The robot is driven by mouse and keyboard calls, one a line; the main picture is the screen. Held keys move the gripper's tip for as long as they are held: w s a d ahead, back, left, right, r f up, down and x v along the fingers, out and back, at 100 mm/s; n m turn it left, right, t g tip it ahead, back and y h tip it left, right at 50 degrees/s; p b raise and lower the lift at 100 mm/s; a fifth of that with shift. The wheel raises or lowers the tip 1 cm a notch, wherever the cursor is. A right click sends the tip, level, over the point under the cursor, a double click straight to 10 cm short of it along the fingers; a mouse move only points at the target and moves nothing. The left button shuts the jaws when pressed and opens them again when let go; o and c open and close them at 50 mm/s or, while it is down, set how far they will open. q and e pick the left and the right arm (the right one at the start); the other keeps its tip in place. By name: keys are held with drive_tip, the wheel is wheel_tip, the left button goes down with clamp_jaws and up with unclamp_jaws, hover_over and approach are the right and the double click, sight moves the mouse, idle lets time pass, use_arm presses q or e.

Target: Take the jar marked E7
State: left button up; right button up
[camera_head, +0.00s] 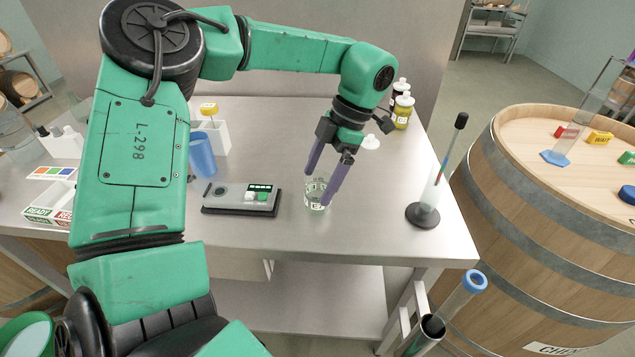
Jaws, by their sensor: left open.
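A small clear glass jar (317,198) stands upright on the steel table (365,235). It carries a pale label with dark marks that look like an E and another sign, too small to read surely. My left gripper (321,188) points down at the jar with its two purple fingers open, one on each side of it. The right finger passes in front of part of the jar. I cannot tell whether the fingers touch the glass. My right gripper is not in view.
A grey device (241,199) lies just left of the jar. A blue cup (201,155) stands further left. A stand with a thin upright rod (423,213) is at the right edge. Bottles (402,111) stand at the back right. A barrel (545,215) stands beside the table.

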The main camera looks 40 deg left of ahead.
use_arm(q)
drive_tip(key=shift+w, duration=0.1)
drive_tip(key=shift+c, duration=0.3)
clamp_jaws()
drive_tip(key=shift+r, duration=0.35)
wheel_tip(320, 180, up, 19)
drive_tip(key=p, duration=0.6)
drive_tip(key=shift+r, duration=0.15)
